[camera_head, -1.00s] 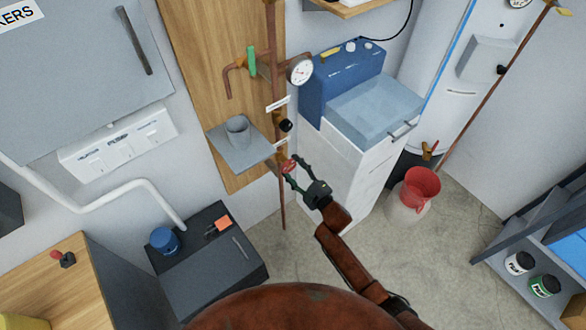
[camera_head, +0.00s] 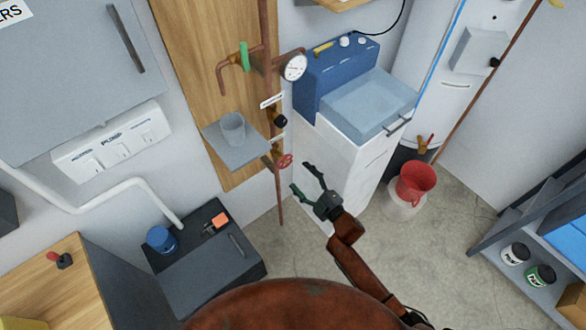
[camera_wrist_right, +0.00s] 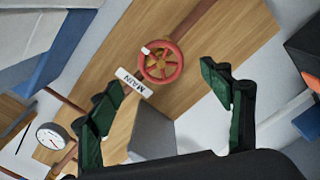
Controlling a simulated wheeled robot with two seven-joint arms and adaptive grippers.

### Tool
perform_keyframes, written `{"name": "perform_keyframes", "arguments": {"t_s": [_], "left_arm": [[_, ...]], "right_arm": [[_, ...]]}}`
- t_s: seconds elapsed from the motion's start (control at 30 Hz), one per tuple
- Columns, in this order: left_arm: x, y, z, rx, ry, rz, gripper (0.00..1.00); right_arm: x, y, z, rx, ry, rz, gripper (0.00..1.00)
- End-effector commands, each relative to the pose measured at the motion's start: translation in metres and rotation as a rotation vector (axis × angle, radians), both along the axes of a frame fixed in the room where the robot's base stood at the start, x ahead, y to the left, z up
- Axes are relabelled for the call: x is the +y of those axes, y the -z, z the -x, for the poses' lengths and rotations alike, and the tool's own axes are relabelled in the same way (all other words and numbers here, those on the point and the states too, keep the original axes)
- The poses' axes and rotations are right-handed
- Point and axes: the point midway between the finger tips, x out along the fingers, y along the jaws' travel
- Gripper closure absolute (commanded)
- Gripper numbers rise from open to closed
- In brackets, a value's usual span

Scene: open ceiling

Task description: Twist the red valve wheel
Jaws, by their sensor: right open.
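The red valve wheel (camera_head: 284,161) sits on a copper pipe against the wooden wall panel, just right of the grey shelf in the head view. In the right wrist view the wheel (camera_wrist_right: 160,62) faces the camera, with a white mark on its rim and a "MAIN" label (camera_wrist_right: 134,82) beside it. My right gripper (camera_head: 304,177) is open and empty, below and to the right of the wheel, apart from it. In the right wrist view its green fingers (camera_wrist_right: 168,85) stand wide apart, with the wheel in the gap between and beyond them. My left gripper is not in view.
A white cabinet (camera_head: 330,160) stands close on the right. A pressure gauge (camera_head: 294,67) and green-handled valve (camera_head: 244,56) are above. A red bucket (camera_head: 415,182) is farther right.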

Motion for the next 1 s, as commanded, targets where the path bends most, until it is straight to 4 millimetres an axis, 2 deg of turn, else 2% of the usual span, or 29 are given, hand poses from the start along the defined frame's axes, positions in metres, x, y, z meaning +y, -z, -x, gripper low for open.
{"name": "perform_keyframes", "arguments": {"t_s": [0.1,0.3,0.9,1.0], "left_arm": [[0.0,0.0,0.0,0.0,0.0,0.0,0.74],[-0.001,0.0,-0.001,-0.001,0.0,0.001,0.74],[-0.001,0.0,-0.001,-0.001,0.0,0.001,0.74],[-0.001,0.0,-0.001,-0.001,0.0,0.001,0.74]], "right_arm": [[-0.013,0.001,0.018,0.001,0.0,0.001,0.28],[-0.025,0.0,0.034,0.0,0.001,0.0,0.28],[-0.026,0.0,0.036,0.0,0.0,0.0,0.28],[-0.031,0.009,0.036,0.02,0.011,-0.001,0.28]]}}
